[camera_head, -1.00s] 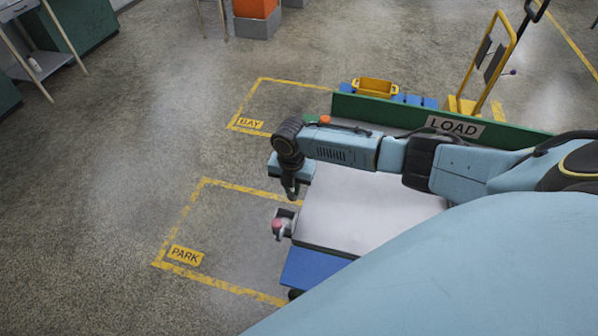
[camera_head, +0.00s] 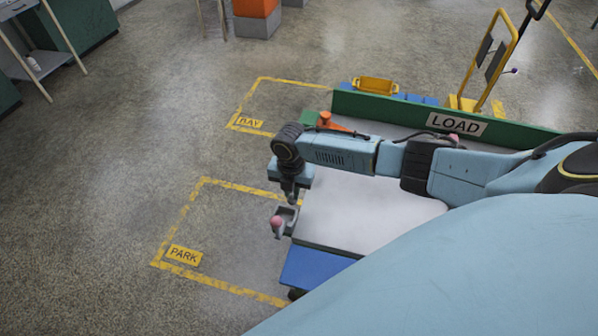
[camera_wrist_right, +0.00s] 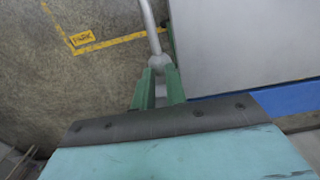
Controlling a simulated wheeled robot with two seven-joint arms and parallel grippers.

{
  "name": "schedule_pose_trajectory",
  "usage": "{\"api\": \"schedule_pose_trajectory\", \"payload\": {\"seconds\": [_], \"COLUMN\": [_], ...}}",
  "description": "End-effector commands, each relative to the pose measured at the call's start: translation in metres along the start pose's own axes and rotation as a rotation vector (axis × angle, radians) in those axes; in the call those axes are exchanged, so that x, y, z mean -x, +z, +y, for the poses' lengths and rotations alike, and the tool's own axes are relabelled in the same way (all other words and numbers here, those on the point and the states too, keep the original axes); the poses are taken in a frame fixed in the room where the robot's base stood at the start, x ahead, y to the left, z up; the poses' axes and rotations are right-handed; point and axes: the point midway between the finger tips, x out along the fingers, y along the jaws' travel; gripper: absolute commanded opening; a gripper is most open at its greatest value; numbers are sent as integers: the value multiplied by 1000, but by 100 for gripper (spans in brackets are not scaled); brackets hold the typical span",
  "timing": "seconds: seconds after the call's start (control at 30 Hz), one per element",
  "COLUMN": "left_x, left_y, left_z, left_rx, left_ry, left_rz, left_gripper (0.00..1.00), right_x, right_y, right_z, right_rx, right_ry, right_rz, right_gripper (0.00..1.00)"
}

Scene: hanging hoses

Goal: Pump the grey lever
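The grey lever (camera_wrist_right: 150,25) is a thin rod in the right wrist view. Its rounded grey end (camera_wrist_right: 158,62) lies at the tips of my green fingers. My right gripper (camera_wrist_right: 160,75) has a narrow gap between its fingers; I cannot tell whether they clamp the knob or only touch it. In the head view my right gripper (camera_head: 291,196) points down, just above a grey bracket (camera_head: 288,212) at the left end of the pale-topped cart (camera_head: 365,215). The lever itself is hard to make out there. My left gripper is not in view.
A pink knob (camera_head: 277,222) sits beside the bracket. A green LOAD board (camera_head: 390,112) borders the cart's far side. An orange part (camera_head: 326,119) shows behind my arm. Floor around the yellow PARK marking (camera_head: 184,255) is clear.

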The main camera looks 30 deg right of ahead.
Motion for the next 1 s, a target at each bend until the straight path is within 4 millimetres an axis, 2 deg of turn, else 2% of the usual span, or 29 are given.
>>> {"api": "schedule_pose_trajectory", "payload": {"seconds": [0.53, 0.83, 1.0], "left_x": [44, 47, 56], "left_y": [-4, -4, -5], "left_z": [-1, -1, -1], "left_rx": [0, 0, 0], "left_ry": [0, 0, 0], "left_rz": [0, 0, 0], "left_gripper": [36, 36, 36], "right_x": [49, 54, 67], "right_y": [4, 5, 11], "right_z": [0, 0, 0], "right_rx": [0, 0, -1], "right_ry": [0, 0, 1], "right_rz": [0, 0, -1], "right_gripper": [13, 13, 13]}}
